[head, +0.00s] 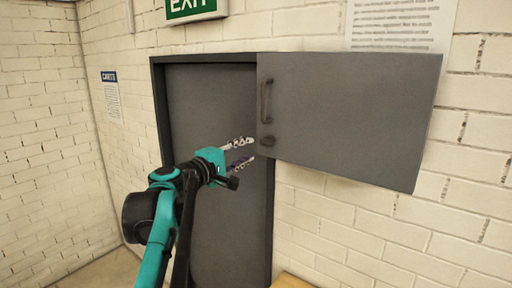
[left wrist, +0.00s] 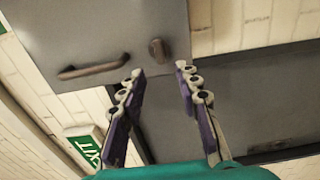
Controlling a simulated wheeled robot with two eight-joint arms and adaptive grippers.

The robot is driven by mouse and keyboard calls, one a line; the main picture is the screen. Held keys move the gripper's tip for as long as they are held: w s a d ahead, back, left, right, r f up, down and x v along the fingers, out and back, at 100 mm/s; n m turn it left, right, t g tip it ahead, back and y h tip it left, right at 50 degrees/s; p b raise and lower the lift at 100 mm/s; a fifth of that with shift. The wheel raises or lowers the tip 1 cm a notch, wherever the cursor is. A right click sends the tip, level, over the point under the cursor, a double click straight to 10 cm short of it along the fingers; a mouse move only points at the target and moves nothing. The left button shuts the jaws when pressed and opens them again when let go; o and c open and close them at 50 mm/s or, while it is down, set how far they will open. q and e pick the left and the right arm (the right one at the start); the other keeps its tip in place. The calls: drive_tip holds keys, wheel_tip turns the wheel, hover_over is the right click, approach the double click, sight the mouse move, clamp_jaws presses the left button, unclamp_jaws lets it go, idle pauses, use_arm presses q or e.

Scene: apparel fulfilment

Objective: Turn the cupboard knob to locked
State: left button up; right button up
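The grey cupboard (head: 350,110) is on the wall at upper right, its front flat and closed-looking. Its dark knob (head: 268,141) sits low near the left edge, just below a vertical bar handle (head: 266,100). In the left wrist view the knob (left wrist: 158,50) looks elongated crosswise to the handle (left wrist: 92,68). My left gripper (head: 250,151) is open, just left of the knob and a little lower in the head view. In the left wrist view the knob shows just beyond the gap between the fingertips (left wrist: 160,70); contact is not visible. My right gripper is out of view.
A dark grey door (head: 215,110) in a black frame stands behind and left of the cupboard. A green exit sign (head: 195,8) hangs above, and a notice (head: 111,95) is on the brick wall at left. A wooden surface (head: 290,281) shows at bottom.

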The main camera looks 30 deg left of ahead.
use_arm(q)
drive_tip(key=shift+s+a, duration=0.15)
drive_tip(key=shift+s, duration=2.05)
drive_tip(key=shift+f, duration=0.15)
drive_tip(key=s+d+f+m+g+h+b, duration=0.1)
drive_tip(key=d+f+m+g+b, duration=0.15)
drive_tip(key=d+f+b, duration=0.65)
drive_tip(key=s+d+f+m+g+h+b, duration=0.1)
drive_tip(key=d+f+m+g+b, duration=0.15)
drive_tip(key=f, duration=1.15)
drive_tip(key=s+d+f+m+g+h+b, duration=0.1)
drive_tip(key=d+f+m+b, duration=0.35)
drive_tip(key=f, duration=0.75)
drive_tip(key=s+d+f+m+g+y+b, duration=0.1)
drive_tip(key=s+f+b, duration=0.3)
drive_tip(key=f, duration=0.8)
drive_tip(key=s+d+f+m+g+y+b, duration=0.1)
drive_tip(key=s+d+f+m+g+b, duration=0.1)
drive_tip(key=f+b, duration=0.6)
drive_tip(key=s+d+f+m+g+y+b, duration=0.1)
drive_tip(key=s+f+m+b, duration=0.4)
drive_tip(key=f, duration=1.3)
drive_tip(key=s+d+y+b, duration=0.1)
drive_tip(key=s+d, duration=0.1)
drive_tip(key=shift+d+f+g+b, duration=0.25)
drive_tip(key=shift+d+g+b, duration=0.05)
drive_tip(key=shift+d+g, duration=0.1)
